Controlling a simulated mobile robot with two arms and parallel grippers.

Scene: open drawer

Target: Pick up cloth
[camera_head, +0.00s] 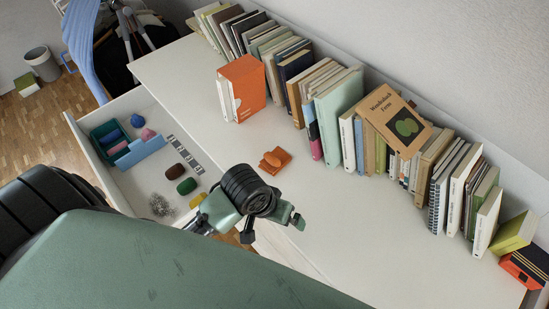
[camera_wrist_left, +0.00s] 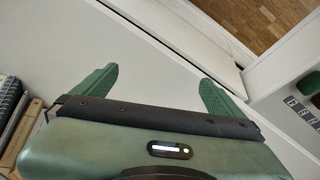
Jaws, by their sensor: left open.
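A small orange folded item (camera_head: 274,160), which looks like the cloth, lies on the white top (camera_head: 400,262) in front of the books. My left gripper (camera_head: 271,224) is over the front edge of that top, nearer to me than the orange item and apart from it. In the left wrist view, the two green fingers of the left gripper (camera_wrist_left: 157,97) are spread wide with nothing between them. The orange item does not show in the left wrist view. My right gripper is not in view.
A row of books (camera_head: 340,112) stands along the wall. An orange book (camera_head: 243,88) stands forward of the row. An open drawer (camera_head: 92,150) at left holds a green tray and several small items. Blue fabric (camera_head: 80,40) hangs at far left. The top's front right is clear.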

